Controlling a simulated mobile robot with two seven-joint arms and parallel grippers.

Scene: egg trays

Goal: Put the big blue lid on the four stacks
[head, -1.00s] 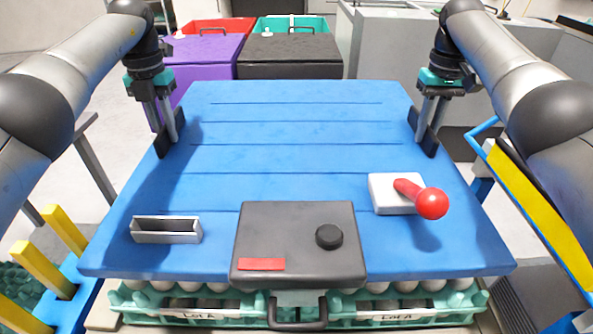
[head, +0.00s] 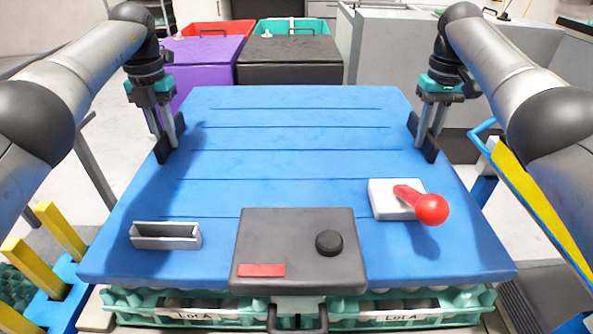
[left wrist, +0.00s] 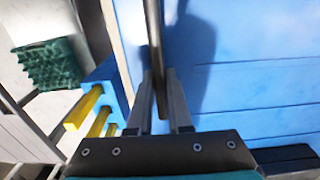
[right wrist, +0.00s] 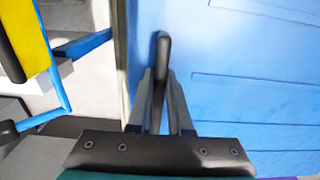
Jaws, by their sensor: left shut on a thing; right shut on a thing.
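The big blue lid (head: 290,170) spans the middle of the head view, roughly level. My left gripper (head: 167,147) is shut on its left edge; the grip shows in the left wrist view, with a dark bar between the fingers (left wrist: 160,105). My right gripper (head: 424,143) is shut on the right edge; a dark bar stands between its fingers in the right wrist view (right wrist: 158,90). Green egg trays (head: 395,316) with "Lot A" labels show under the lid's near edge. The rest of the stacks is hidden. Whether the lid touches them, I cannot tell.
A grey box (head: 295,235) with a black knob, an open grey holder (head: 166,236) and a red-balled lever (head: 432,209) overlap the lid's near half. Yellow posts (head: 62,231) stand left; a blue-and-yellow frame (head: 530,200) stands right. Purple (head: 190,66) and black bins (head: 290,60) are behind.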

